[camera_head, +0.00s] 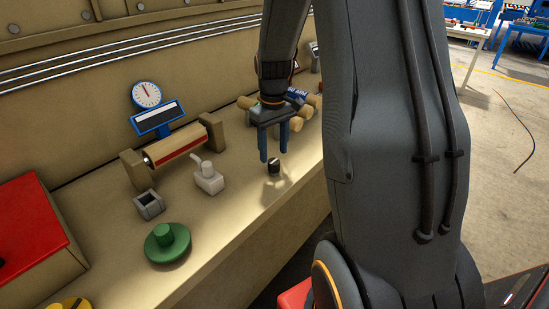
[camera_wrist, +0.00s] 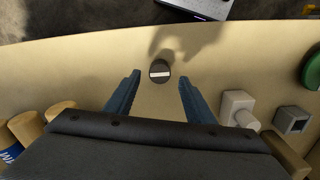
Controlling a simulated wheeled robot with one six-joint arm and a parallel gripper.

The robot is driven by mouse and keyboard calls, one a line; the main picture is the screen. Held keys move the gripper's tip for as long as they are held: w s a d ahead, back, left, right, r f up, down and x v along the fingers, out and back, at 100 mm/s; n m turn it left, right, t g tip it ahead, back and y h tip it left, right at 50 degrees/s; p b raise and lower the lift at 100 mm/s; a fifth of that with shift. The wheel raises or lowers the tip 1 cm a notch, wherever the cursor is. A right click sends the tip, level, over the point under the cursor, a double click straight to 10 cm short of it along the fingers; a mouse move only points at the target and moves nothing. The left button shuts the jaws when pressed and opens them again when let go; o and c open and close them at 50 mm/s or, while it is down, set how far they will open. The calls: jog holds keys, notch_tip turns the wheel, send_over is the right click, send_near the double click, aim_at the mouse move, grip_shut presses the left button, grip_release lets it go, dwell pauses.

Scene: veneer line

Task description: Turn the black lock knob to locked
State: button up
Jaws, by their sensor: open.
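The black lock knob (camera_head: 274,167) is a small round knob on the tan bench top, with a pale bar across its top. In the wrist view the knob (camera_wrist: 159,71) shows its white bar lying almost level across the picture. My gripper (camera_head: 274,159) points down above the bench beside the knob, its two blue fingers apart. In the wrist view my gripper (camera_wrist: 159,80) has a finger on each side of the knob's line, with nothing between them. The fingers look clear of the knob. I see no lock markings around it.
A grey-white lever block (camera_head: 208,176), a small grey square socket (camera_head: 149,204) and a green round knob (camera_head: 168,243) stand to the left. A roller (camera_head: 177,146) and a dial gauge (camera_head: 146,94) are behind. Tan cylinders (camera_head: 302,115) lie behind my gripper. The bench front edge is close.

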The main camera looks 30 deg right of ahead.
aim_at(274, 161)
jog(key=shift+f+p, duration=0.4)
jog(key=shift+f, duration=1.75)
jog(key=c, duration=1.1)
jog(key=shift+o, duration=0.2)
